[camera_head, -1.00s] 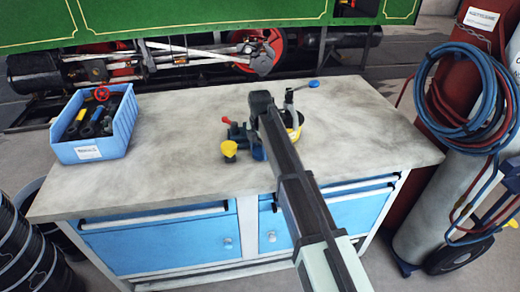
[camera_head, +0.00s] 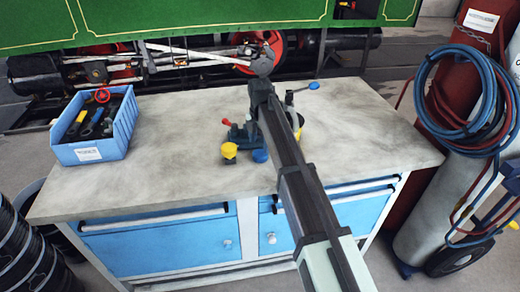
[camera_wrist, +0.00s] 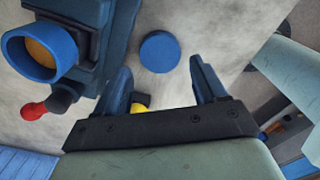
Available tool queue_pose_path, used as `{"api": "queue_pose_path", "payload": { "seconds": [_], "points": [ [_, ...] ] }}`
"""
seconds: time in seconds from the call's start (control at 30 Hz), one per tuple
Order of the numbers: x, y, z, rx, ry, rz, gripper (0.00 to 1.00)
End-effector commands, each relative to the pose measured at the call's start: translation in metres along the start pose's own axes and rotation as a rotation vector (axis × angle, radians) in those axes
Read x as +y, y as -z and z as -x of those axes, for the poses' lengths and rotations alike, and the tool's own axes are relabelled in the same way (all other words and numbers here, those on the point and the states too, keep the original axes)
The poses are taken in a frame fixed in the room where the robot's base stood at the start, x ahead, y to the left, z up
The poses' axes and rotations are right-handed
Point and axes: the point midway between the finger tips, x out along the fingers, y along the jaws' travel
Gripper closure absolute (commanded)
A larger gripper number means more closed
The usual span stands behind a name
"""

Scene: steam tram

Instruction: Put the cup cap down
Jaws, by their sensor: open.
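The cup cap is a round blue disc (camera_wrist: 160,52) lying flat on the grey bench top. In the head view the blue cap (camera_head: 260,156) shows at the front of a small dark blue fixture (camera_head: 240,135). My gripper (camera_wrist: 160,67) is open, one finger to each side of the cap in the wrist view, with visible gaps and no contact. In the head view my arm hides the fingers. In the wrist view the fixture stands upper left, with an open blue cup (camera_wrist: 40,52), orange-yellow inside.
A blue-handled lever (camera_head: 313,86) and a yellow part sit behind my arm. A blue tool bin (camera_head: 120,125) is at left. The bench is clear between.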

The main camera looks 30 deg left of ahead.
Motion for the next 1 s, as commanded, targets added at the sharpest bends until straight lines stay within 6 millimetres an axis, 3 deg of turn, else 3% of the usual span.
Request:
{"api": "queue_pose_path", "payload": {
  "seconds": [0.2, 0.4, 1.0],
  "points": [
    [0.001, -0.001, 0.041, 0.0, -0.002, 0.0, 0.29],
    [0.001, 0.0, 0.065, 0.001, -0.001, 0.0, 0.29],
    [0.0, 0.0, 0.074, 0.002, 0.0, 0.0, 0.29]
  ]
}}
